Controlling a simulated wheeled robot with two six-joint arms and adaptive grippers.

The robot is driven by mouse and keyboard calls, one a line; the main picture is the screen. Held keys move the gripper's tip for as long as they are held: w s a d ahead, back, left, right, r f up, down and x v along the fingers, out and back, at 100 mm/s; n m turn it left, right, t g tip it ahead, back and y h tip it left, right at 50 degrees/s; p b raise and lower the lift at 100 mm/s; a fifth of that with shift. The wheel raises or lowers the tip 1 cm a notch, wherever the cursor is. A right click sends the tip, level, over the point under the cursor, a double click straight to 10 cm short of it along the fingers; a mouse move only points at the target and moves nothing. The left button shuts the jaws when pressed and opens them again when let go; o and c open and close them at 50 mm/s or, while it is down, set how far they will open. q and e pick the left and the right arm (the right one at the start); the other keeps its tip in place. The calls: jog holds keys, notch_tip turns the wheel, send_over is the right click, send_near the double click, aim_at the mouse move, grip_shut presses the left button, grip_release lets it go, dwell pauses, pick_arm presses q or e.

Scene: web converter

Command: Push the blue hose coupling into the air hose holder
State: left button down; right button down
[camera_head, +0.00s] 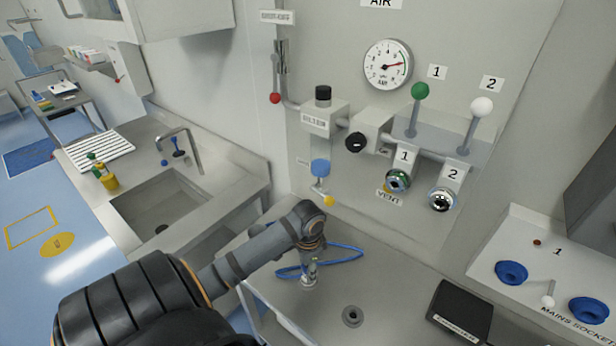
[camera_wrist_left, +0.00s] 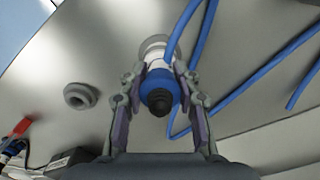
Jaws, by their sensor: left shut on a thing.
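The blue hose coupling (camera_wrist_left: 159,88) has a blue collar, a black end and a pale metal section, and sits between my left fingers in the left wrist view. My left gripper (camera_wrist_left: 157,76) is shut on it. In the head view my left gripper (camera_head: 311,258) points down at the steel bench, and the coupling's metal end (camera_head: 308,281) shows below it. A pale grey ring (camera_wrist_left: 158,43), apparently a holder, lies at the coupling's far end; I cannot tell whether they touch. A second grey ring (camera_head: 352,316) stands empty on the bench, also in the wrist view (camera_wrist_left: 78,96). My right gripper is not in view.
A blue hose (camera_head: 345,259) loops on the bench behind my gripper. A black box (camera_head: 460,312) sits at the right. The wall panel carries a gauge (camera_head: 387,65), valves and two numbered couplings (camera_head: 398,180). A sink (camera_head: 165,205) is at the left.

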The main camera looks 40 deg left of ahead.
pick_arm(q)
jog(key=c, duration=0.9)
grip_release()
jog(key=shift+o, duration=0.2)
notch_tip(320, 180, up, 12)
jog(key=shift+r, duration=0.1)
